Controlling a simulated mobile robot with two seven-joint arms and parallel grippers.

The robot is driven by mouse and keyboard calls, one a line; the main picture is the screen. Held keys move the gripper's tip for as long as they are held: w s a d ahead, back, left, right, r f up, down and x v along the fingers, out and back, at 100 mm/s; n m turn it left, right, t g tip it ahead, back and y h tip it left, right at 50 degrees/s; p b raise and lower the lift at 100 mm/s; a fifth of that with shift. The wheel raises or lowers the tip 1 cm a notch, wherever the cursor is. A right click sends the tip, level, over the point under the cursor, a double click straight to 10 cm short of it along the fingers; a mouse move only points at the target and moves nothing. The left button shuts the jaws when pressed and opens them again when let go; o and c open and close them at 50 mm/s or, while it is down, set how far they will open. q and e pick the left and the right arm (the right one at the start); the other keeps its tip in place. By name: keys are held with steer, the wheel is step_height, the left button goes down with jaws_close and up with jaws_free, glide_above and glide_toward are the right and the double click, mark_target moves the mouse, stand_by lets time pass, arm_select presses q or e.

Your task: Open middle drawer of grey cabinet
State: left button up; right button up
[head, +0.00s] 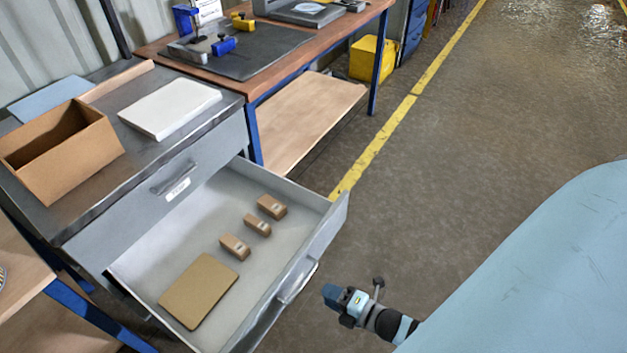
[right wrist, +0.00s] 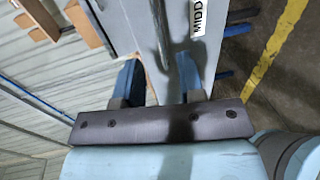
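The grey cabinet (head: 92,238) stands at the left in the head view. Its upper drawer (head: 150,197) is shut. The drawer below it, the middle drawer (head: 328,232), is pulled far out, and its inside is in plain sight. Its handle (head: 297,284) is on the front panel. In the right wrist view its label (right wrist: 199,18) reads "MIDD". My right gripper (head: 333,295) is just in front of the handle, with a small gap. In the right wrist view its two blue fingers (right wrist: 160,78) are apart, with the handle bar (right wrist: 160,35) ahead between them. My left gripper is out of view.
The drawer holds a tan flat piece (head: 199,291) and several small brown boxes (head: 257,225). An open cardboard box (head: 85,165) and a white flat item (head: 170,107) lie on the cabinet top. A workbench (head: 250,88) stands behind. The floor to the right is clear.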

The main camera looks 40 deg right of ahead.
steer(key=shift+v, duration=2.65)
